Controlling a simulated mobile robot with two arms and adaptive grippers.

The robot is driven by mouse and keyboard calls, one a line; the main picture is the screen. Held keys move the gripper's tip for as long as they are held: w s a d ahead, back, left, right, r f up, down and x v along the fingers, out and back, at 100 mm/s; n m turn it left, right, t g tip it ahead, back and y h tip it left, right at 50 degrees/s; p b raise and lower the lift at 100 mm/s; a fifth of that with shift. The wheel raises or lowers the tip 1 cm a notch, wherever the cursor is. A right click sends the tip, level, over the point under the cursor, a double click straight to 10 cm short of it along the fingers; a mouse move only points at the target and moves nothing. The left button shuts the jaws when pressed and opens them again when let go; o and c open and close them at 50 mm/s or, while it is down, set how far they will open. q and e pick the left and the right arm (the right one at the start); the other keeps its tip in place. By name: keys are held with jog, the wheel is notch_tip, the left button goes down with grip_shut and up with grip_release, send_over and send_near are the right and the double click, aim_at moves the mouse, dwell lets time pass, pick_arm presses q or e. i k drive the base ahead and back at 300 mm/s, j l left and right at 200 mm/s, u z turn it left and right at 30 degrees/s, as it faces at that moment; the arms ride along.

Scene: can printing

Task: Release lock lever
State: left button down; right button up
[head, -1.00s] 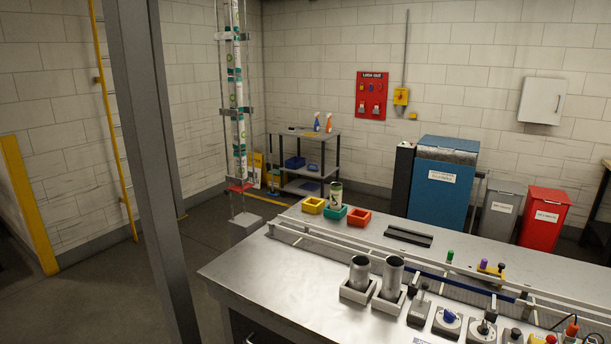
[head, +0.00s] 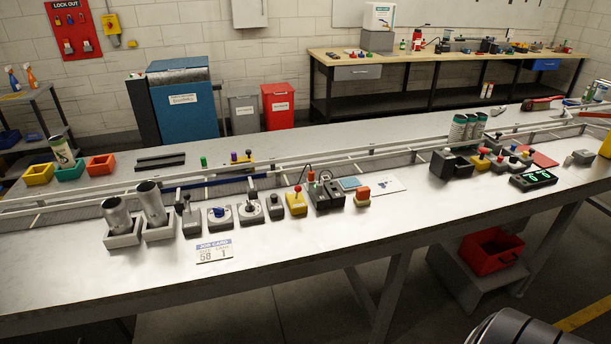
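A row of small control boxes stands along the near side of the steel bench (head: 130,275). It includes a grey box with an upright black-knobbed lever (head: 188,215), a blue rotary knob (head: 220,214), a round grey dial (head: 250,211), another black-knobbed box (head: 276,207) and a yellow box with a red knob (head: 296,202). I cannot tell which of these is the lock lever or how it is set. Neither of my grippers is in view.
Two metal cups (head: 151,203) stand in square holders at the left. A job card (head: 214,250) lies in front. A rail (head: 340,153) runs along the bench. Printed cans (head: 458,130) and a green-lit display (head: 533,178) are at the right. The bench's front strip is mostly clear.

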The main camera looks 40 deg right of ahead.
aim_at(298, 188)
jog(key=z, duration=1.2)
